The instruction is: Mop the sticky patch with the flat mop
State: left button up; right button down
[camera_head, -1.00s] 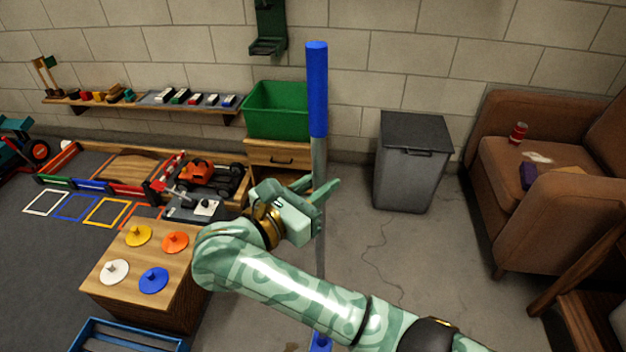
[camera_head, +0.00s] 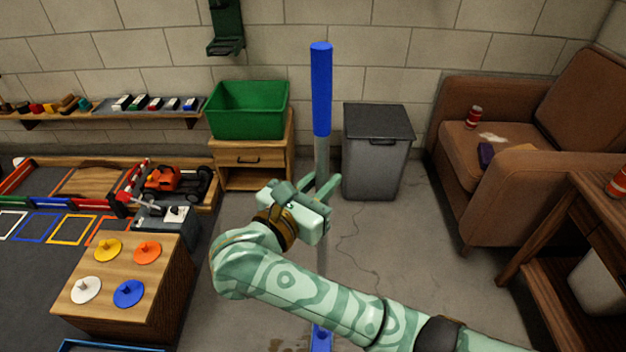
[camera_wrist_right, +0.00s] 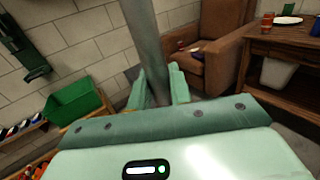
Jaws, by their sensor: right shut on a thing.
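The flat mop (camera_head: 321,90) stands upright in the middle of the head view, with a blue grip on top and a grey pole below. Its blue foot (camera_head: 320,338) shows at the bottom edge, partly behind my arm. My right gripper (camera_head: 321,184) is shut on the grey pole below the blue grip. In the right wrist view the pole (camera_wrist_right: 143,45) runs between the two fingers (camera_wrist_right: 158,86). A brownish stain (camera_head: 268,344) on the floor, likely the sticky patch, shows just left of the foot, cut by the bottom edge. My left gripper is out of view.
A wooden block table with coloured knobbed discs (camera_head: 165,262) stands at left. A green bin (camera_head: 248,110) on a cabinet and a grey trash can (camera_head: 375,150) are behind. A brown armchair (camera_head: 540,180) and wooden table (camera_head: 560,235) stand at right. Concrete floor between is clear.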

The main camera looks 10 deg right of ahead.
pick_arm(q)
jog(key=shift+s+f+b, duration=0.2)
jog(key=shift+b, duration=0.15)
pick_arm(e)
jog(key=s+d, duration=0.4)
jog(key=d, duration=1.2)
jog(key=s+d, duration=0.3)
jog(key=d, duration=1.3)
jog(key=shift+s+d, duration=0.25)
jog(key=shift+s, duration=0.15)
dwell(1.2)
jog(key=shift+f, duration=0.1)
